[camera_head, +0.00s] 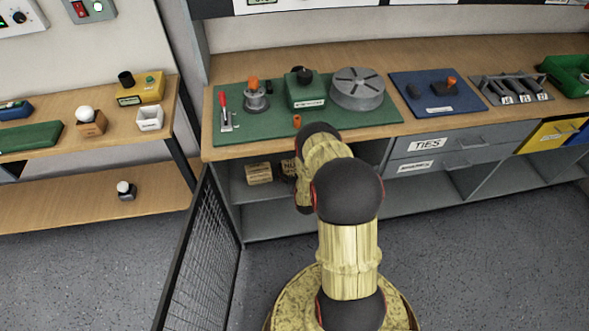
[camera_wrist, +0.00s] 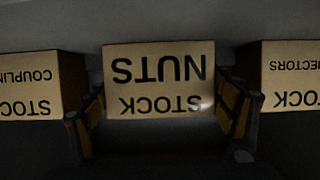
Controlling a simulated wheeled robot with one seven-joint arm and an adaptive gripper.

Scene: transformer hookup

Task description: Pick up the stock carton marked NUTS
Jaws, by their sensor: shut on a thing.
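The stock carton marked NUTS (camera_wrist: 160,82) is in the middle of the wrist view, its label upside down there. My gripper (camera_wrist: 162,122) has one finger on each side of this carton and is shut on it. Whether the carton is lifted off the shelf, I cannot tell.
A STOCK carton marked COUPLIN... (camera_wrist: 35,85) stands left of the fingers, and one ending in ...NECTORS (camera_wrist: 290,80) stands right, both close by. Another carton (camera_head: 258,173) shows on the shelf. The bench top (camera_head: 300,65) is above; a mesh panel (camera_head: 205,250) stands left.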

